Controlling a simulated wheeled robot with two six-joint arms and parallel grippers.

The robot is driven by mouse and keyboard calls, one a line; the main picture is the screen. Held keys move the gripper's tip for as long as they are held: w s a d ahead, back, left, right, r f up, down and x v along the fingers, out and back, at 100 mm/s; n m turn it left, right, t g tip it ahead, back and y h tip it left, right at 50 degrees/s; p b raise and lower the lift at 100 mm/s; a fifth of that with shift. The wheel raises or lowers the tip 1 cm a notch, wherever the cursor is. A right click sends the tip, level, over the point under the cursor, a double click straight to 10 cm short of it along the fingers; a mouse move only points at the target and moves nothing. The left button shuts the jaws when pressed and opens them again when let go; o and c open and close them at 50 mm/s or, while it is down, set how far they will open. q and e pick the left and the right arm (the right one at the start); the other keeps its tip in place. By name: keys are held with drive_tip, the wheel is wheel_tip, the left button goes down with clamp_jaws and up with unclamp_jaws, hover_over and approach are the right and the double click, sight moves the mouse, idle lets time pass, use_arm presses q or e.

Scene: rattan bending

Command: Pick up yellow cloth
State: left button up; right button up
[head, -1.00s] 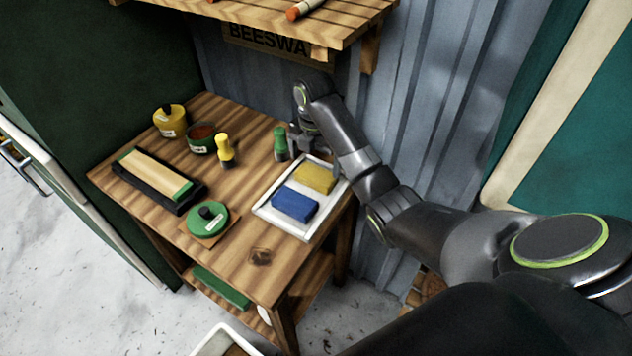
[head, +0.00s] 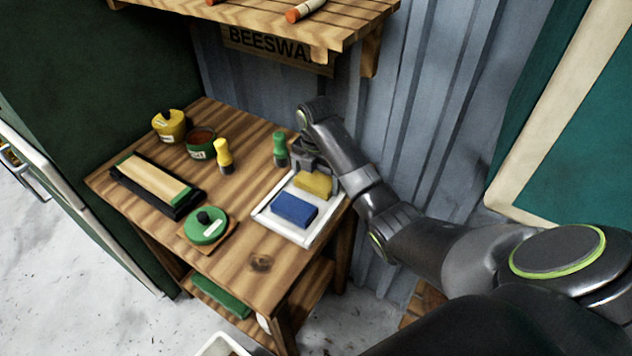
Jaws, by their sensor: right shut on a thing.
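The yellow cloth (head: 314,185) is a folded block at the back of a white tray (head: 262,210) on the wooden table. A blue folded cloth (head: 293,209) lies in front of it in the same tray. My right gripper (head: 311,169) reaches down from the back right and is shut on the back part of the yellow cloth. Its fingertips are partly hidden. The cloth still appears to be at tray level; I cannot tell whether it touches the tray. My left gripper is not in view.
A green-capped bottle (head: 281,149) stands close left of my right gripper. A yellow-capped bottle (head: 224,157), yellow pot (head: 169,126), open green tin (head: 201,144), sharpening block (head: 156,183) and green lidded tin (head: 206,226) are farther left. A wooden shelf (head: 290,28) overhangs the back.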

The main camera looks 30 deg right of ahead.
sight(316, 179)
drive_tip(key=shift+r, duration=0.65)
wheel_tip(316, 179, up, 8)
drive_tip(key=p, duration=0.5)
drive_tip(key=shift+f, duration=0.15)
drive_tip(key=shift+r+p, duration=0.5)
drive_tip(key=shift+p, duration=0.15)
